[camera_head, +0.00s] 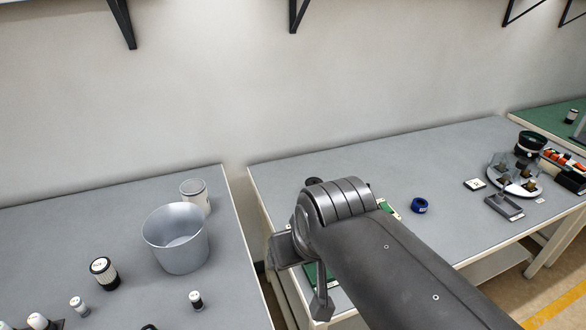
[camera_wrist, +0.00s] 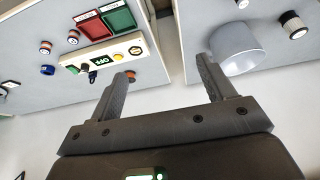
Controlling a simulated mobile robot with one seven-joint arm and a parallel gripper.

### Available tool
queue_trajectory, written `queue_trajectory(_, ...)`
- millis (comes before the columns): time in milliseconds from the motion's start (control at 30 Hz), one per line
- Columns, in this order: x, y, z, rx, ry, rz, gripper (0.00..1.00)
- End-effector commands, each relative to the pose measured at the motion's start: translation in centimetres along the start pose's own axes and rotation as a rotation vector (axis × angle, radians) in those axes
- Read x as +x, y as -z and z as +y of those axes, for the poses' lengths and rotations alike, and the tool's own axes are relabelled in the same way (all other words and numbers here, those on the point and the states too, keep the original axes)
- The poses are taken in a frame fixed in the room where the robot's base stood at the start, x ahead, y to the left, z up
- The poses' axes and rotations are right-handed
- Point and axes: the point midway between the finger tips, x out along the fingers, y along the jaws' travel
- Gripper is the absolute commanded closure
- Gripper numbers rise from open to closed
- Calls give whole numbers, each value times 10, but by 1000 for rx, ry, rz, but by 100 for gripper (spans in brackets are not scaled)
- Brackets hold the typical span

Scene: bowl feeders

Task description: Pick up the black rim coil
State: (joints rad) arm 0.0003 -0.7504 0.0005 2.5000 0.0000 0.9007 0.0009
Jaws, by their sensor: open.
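Several small coils lie on the table at the left of the wrist view: two dark reddish ones (camera_wrist: 46,47) (camera_wrist: 73,37), a blue one (camera_wrist: 47,70) and a black one (camera_wrist: 9,84) at the edge. Which has the black rim is too small to tell. In the head view a blue coil (camera_head: 420,205) lies on the right table, and a small black object (camera_head: 313,181) shows just behind my arm. My gripper (camera_wrist: 166,72) is open and empty, its fingers apart over the gap between the tables. In the head view my arm hides part of the right table.
A switch panel (camera_wrist: 100,57) and red and green trays lie on the other table. A glass-plated device (camera_head: 516,180) stands far right.

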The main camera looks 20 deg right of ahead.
Motion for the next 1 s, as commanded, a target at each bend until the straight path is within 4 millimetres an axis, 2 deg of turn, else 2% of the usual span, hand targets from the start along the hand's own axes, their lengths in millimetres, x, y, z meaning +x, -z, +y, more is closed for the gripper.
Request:
queue_trajectory(167, 0, 3, 0, -1, -2, -2, 25)
queue_trajectory(267, -1, 15, 2, -6, -12, -14, 25)
queue_trajectory(467, 0, 71, 10, -30, -52, -67, 25)
queue_trajectory(667, 13, 133, 21, -57, -85, -128, 25)
queue_trajectory(867, 39, 192, 36, -80, -104, -186, 25)
queue_trajectory(1000, 64, 229, 50, -91, -109, -228, 25)
